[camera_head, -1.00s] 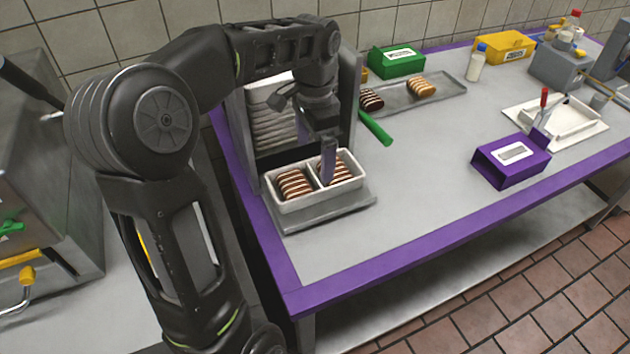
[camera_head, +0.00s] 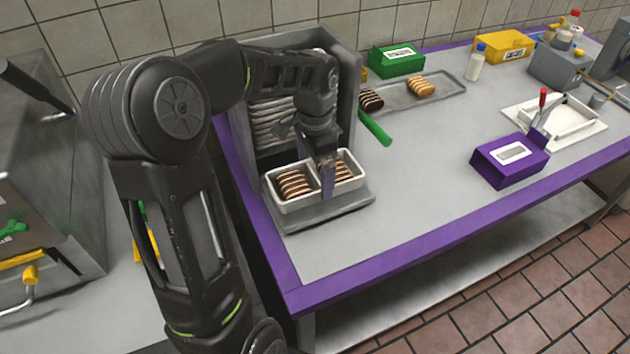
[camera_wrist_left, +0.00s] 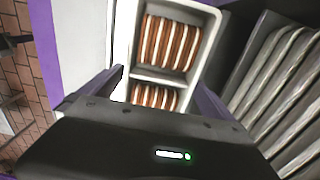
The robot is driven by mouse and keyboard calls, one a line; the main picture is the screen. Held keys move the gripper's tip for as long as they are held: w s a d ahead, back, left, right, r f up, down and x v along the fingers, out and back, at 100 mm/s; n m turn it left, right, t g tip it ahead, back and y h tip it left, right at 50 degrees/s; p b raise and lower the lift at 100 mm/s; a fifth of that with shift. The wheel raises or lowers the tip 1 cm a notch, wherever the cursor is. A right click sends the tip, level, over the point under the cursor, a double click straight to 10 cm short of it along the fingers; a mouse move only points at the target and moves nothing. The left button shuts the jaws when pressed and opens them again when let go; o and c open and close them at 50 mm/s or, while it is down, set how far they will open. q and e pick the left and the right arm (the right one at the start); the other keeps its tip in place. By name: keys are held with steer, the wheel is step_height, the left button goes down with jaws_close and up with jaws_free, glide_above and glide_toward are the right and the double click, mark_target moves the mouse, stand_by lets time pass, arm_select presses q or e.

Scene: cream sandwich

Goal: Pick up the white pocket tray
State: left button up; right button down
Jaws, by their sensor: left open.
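The white pocket tray (camera_head: 287,206) sits on a grey base plate at the front of the grey dispenser. It has two pockets split by a divider, each with a row of striped brown-and-cream cookies (camera_head: 294,184). My left gripper (camera_head: 327,178) points down over the middle of the tray near the divider, open. In the left wrist view the white pocket tray (camera_wrist_left: 211,30) shows between and beyond the open purple-lined fingers, which stand at either side of it. Whether the fingers touch the tray cannot be told. My right gripper is not in view.
The grey dispenser (camera_head: 350,75) with stacked trays stands close behind the tray. A green stick (camera_head: 375,128), a long tray (camera_head: 440,88) with cookies, a green box (camera_head: 396,61) and a purple box (camera_head: 510,162) lie to the right. The table's middle is clear.

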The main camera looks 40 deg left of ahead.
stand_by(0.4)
arm_select(q)
steer(key=c, duration=1.2)
